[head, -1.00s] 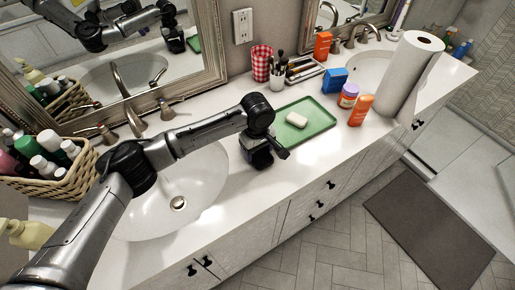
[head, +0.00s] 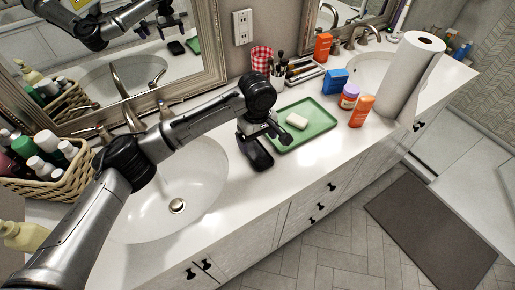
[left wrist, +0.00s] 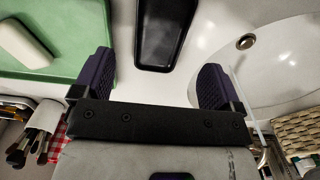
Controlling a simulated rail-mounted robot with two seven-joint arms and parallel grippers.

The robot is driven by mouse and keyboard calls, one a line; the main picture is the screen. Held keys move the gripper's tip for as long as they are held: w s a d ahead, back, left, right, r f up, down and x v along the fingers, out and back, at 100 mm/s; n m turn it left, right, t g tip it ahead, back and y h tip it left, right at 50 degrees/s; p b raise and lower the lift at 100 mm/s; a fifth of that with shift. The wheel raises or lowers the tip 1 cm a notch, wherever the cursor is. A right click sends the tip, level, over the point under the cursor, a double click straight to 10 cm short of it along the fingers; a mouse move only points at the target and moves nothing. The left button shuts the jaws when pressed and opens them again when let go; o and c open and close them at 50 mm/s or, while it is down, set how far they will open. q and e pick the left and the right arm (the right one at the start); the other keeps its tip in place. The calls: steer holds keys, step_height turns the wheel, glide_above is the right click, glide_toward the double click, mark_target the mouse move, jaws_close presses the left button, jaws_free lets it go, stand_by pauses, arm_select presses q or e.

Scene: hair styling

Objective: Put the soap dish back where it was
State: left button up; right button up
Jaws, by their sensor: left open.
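The black, elongated soap dish (head: 257,154) lies flat on the white counter, between the left sink and the green tray (head: 327,138). It also shows in the left wrist view (left wrist: 160,38), apart from my fingers. A white soap bar (head: 297,121) lies on the green tray, not in the dish; it also shows in the left wrist view (left wrist: 22,43). My left gripper (head: 263,134) is open and empty just above the dish, its purple-padded fingers (left wrist: 157,78) spread wide with the dish seen between and beyond them. My right gripper is not in view.
The left sink (head: 160,215) is close to the dish. A red checked cup (head: 262,60), a brush cup (head: 277,77), a blue box (head: 335,81), bottles (head: 361,110) and a paper roll (head: 405,80) stand farther along. The counter's front strip is clear.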

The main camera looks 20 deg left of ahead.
mark_target(257, 154)
arm_select(q)
step_height(257, 154, up, 6)
steer(key=shift+b, duration=0.35)
steer(key=shift+r, duration=0.15)
